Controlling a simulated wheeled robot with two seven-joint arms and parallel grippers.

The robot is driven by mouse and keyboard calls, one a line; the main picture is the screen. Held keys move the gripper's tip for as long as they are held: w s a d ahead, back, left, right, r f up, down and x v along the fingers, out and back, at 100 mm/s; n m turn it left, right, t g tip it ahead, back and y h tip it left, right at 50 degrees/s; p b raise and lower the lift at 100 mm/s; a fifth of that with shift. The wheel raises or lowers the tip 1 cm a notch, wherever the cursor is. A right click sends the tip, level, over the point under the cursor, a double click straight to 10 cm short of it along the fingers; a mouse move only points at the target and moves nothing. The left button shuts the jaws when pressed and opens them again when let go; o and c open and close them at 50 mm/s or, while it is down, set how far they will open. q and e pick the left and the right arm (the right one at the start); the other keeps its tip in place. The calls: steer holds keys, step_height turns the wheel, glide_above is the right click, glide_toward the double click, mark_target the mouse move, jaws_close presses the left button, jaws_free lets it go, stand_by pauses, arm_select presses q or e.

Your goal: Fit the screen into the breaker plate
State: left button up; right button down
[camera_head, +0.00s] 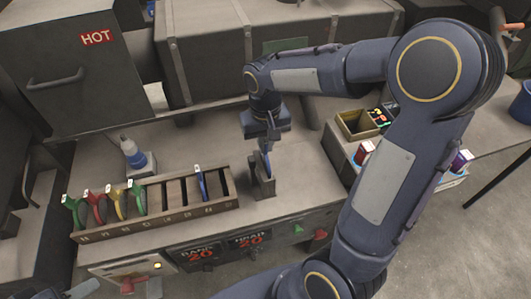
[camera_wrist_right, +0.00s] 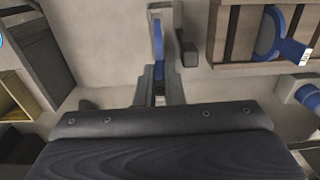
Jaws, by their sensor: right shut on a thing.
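My right gripper (camera_head: 266,142) points down and is shut on a thin piece with a blue edge (camera_head: 265,163), seen nearly edge-on. I take it to be the screen. The piece is at the top of a small grey upright holder (camera_head: 262,188) on the bench. I cannot tell whether it is seated or only above it. In the right wrist view the blue edge (camera_wrist_right: 158,38) shows beyond the fingertips, beside grey parts. The breaker plate cannot be told apart clearly; it may be in the holder.
A slotted rack (camera_head: 155,212) left of the holder has green, red and yellow handled pieces and a blue one (camera_head: 202,184); some slots are empty. An open box (camera_head: 358,125) is at right. A "HOT" cabinet (camera_head: 75,75) stands at the left.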

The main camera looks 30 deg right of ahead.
mark_target(266, 155)
steer(key=shift+f, duration=2.1)
steer(key=shift+f, duration=0.2)
steer(key=c, duration=1.8)
jaws_free()
